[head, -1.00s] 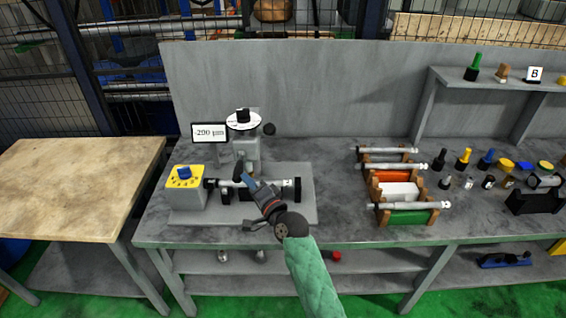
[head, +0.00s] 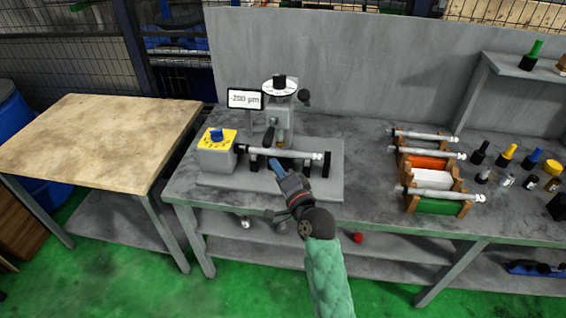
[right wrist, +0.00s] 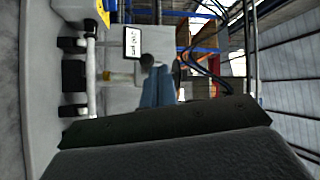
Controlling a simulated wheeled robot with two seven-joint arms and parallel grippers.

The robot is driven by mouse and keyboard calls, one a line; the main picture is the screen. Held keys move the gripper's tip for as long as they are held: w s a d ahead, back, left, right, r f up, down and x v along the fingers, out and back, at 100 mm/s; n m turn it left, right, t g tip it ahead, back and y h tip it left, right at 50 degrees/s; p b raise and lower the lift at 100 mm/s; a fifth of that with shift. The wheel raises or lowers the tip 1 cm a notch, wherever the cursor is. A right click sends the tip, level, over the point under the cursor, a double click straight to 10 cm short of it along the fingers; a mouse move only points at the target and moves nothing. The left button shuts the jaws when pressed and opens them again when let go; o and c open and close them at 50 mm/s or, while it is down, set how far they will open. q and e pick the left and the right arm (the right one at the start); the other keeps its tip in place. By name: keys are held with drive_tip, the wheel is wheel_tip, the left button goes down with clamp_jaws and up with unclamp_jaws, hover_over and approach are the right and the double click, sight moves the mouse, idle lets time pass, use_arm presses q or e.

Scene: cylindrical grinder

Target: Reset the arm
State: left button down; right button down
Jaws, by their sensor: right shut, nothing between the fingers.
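My right gripper (head: 275,165) is shut and empty in the head view. Its blue fingertips are just in front of the grinder's metal shaft (head: 295,154); whether they touch it I cannot tell. In the right wrist view the blue fingers (right wrist: 158,87) are together, with the shaft (right wrist: 91,75) to their left. The grinder (head: 217,159) has a yellow-topped control box with a blue knob, a white dial (head: 279,85) and a display (head: 245,99) reading -200 µm. My left gripper is in no view.
To the right, a rack (head: 437,207) with red, white and green sections carries several metal shafts. Several bottles (head: 507,155) stand beyond it. A bare wooden table (head: 95,140) is at the left. A grey back panel (head: 370,70) rises behind the bench.

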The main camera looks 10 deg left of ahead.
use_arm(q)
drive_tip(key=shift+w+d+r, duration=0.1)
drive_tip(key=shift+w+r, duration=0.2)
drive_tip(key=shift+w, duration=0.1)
use_arm(e)
drive_tip(key=shift+s+a, duration=0.35)
drive_tip(key=shift+s, duration=0.1)
